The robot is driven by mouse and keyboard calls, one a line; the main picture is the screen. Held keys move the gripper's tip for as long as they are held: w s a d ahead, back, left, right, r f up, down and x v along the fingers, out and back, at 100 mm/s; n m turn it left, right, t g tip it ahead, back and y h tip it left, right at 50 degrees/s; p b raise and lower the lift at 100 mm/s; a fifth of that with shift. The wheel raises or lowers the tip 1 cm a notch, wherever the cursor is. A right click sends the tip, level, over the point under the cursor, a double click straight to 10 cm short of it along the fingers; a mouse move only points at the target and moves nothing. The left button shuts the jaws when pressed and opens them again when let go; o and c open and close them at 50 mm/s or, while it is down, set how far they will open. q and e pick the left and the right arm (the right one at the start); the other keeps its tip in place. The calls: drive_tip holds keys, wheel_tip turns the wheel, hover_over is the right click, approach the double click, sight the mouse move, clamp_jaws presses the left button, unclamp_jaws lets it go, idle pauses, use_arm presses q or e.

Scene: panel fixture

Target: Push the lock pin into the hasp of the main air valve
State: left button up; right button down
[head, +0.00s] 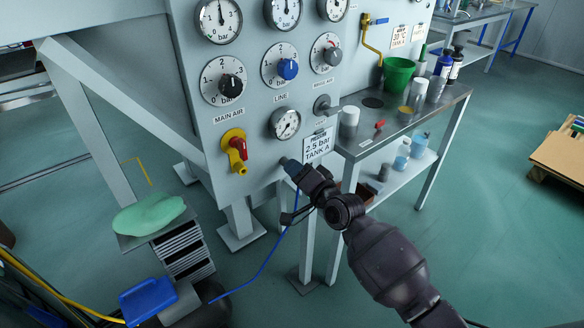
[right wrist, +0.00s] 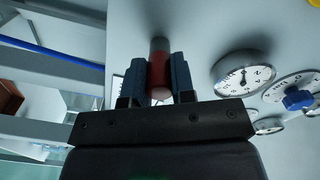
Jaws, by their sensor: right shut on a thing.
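The main air valve (head: 234,160), yellow with a red handle, is on the grey panel below the MAIN AIR gauge. Its hasp is too small to make out. My right gripper (head: 287,165) is at the panel's lower right part, right of and slightly below the valve and apart from it. In the right wrist view, the blue ridged fingers (right wrist: 160,80) are shut on a red cylindrical piece (right wrist: 160,72) with a grey end, perhaps the lock pin. In the head view the fingers hide this piece. My left gripper is not in view.
A sign, 2.5 bar TANK A (head: 318,147), is just right of my right gripper. A metal bench (head: 405,125) at the right holds a green pot (head: 398,75), bottles and a small red item (head: 379,124). A blue hose (head: 262,265) hangs below. Gauges fill the panel above.

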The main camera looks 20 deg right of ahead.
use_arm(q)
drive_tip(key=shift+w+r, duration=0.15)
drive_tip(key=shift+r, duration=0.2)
use_arm(e)
drive_tip(key=shift+s+d, duration=0.15)
drive_tip(key=shift+s, duration=0.3)
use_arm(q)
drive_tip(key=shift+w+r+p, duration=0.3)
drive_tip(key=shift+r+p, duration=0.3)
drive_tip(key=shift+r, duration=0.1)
use_arm(e)
drive_tip(key=shift+v, duration=1.4)
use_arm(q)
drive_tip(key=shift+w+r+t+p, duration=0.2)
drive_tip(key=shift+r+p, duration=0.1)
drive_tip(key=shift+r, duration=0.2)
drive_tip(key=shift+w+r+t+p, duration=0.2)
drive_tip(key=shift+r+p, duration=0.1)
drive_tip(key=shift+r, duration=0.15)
use_arm(e)
drive_tip(key=v, duration=0.5)
